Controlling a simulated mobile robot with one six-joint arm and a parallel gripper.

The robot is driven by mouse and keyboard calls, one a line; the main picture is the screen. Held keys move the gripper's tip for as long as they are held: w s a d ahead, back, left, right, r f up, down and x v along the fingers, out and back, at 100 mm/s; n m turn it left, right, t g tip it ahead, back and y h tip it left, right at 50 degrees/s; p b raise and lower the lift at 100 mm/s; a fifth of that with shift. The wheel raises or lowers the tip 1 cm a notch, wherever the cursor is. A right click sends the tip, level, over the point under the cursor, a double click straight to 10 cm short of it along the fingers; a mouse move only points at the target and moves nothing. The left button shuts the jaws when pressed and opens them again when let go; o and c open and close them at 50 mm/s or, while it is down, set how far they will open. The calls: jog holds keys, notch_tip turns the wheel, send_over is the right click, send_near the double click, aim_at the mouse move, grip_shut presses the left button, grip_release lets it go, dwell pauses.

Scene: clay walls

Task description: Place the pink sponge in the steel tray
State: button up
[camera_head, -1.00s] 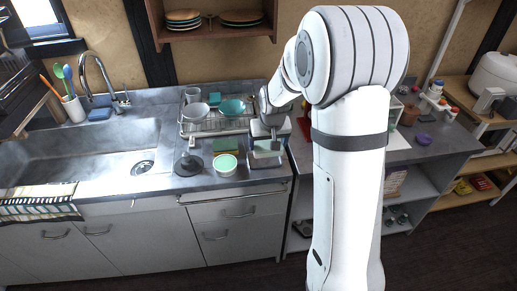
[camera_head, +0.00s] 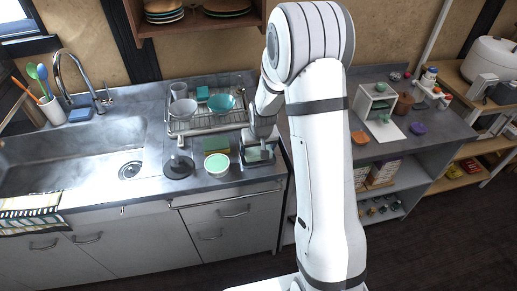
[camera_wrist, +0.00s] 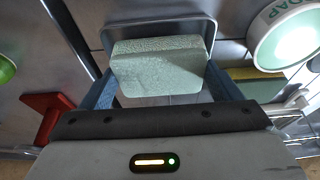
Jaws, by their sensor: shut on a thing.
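My gripper (camera_wrist: 160,85) is shut on a pale mint-white sponge (camera_wrist: 160,65), with one blue-grey finger on each side. No clearly pink sponge shows in either current view. The grey steel tray (camera_wrist: 150,29) lies under and behind the sponge in the wrist view; I cannot tell whether the sponge touches its floor. In the head view my gripper (camera_head: 259,146) is down at the tray (camera_head: 262,165), near the counter's front edge. The arm partly hides both, and the sponge is hard to make out there.
A dark round object (camera_head: 178,166) lies further left. A dish rack (camera_head: 205,123) stands behind. The sink (camera_head: 75,155) is at the left.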

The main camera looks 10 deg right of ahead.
jog(key=shift+f, duration=0.55)
jog(key=shift+f, duration=0.2)
jog(key=o, duration=0.9)
jog(key=shift+r, duration=0.1)
jog(key=shift+r, duration=0.5)
jog(key=s+v, duration=0.1)
jog(key=v, duration=1.1)
jog(key=shift+g, duration=0.3)
jog(key=s+r, duration=0.3)
jog(key=s, duration=0.5)
jog(key=s+r, duration=0.3)
jog(key=s, duration=0.5)
jog(key=s+r+b, duration=0.1)
jog(key=s+r, duration=0.2)
jog(key=s, duration=0.5)
jog(key=shift+d+r, duration=0.2)
jog(key=shift+r, duration=0.2)
